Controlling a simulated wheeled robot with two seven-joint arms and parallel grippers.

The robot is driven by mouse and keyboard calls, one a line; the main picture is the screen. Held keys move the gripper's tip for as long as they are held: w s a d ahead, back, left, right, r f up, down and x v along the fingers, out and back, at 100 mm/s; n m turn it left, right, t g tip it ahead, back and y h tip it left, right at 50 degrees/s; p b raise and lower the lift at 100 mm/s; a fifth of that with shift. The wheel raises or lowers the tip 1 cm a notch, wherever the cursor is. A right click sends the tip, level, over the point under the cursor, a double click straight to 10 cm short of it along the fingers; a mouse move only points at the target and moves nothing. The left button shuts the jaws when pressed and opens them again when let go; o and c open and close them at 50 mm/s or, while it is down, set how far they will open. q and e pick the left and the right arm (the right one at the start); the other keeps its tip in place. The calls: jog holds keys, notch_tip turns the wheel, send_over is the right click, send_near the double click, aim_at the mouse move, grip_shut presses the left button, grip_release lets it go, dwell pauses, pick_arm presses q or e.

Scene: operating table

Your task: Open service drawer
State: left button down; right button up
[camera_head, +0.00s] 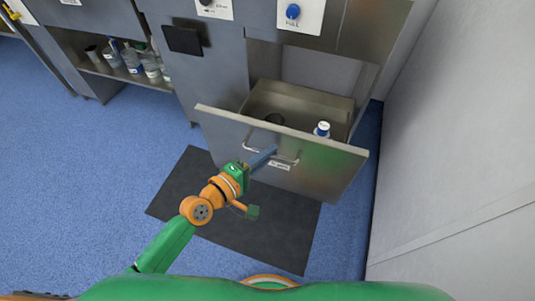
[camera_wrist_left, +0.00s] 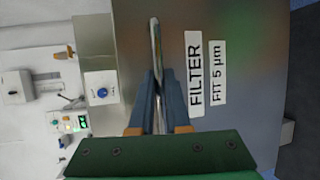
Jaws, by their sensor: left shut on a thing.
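The service drawer (camera_head: 320,172) is pulled well out of the grey cabinet in the head view. Its front also shows in the left wrist view (camera_wrist_left: 245,60), with labels (camera_wrist_left: 195,68) reading FILTER and FIT 5 µm. A metal bar handle (camera_head: 283,158) runs across the front, and it shows in the left wrist view (camera_wrist_left: 155,45). My left gripper (camera_head: 272,152) is shut on the handle; its blue fingers (camera_wrist_left: 158,85) lie on both sides of the bar. Inside the drawer are a white bottle with a blue cap (camera_head: 321,130) and a dark round thing (camera_head: 275,119). My right gripper is not in view.
A dark mat (camera_head: 250,222) lies on the blue floor in front of the drawer. A pale wall (camera_head: 455,140) stands close on the right. A low shelf with several bottles (camera_head: 132,60) is at the left. A blue PULL knob (camera_head: 293,11) sits above the drawer.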

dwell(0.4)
pick_arm(q)
jog(key=c, duration=0.9)
grip_release()
jog(key=v, duration=0.7)
jog(key=shift+s+a, duration=0.1)
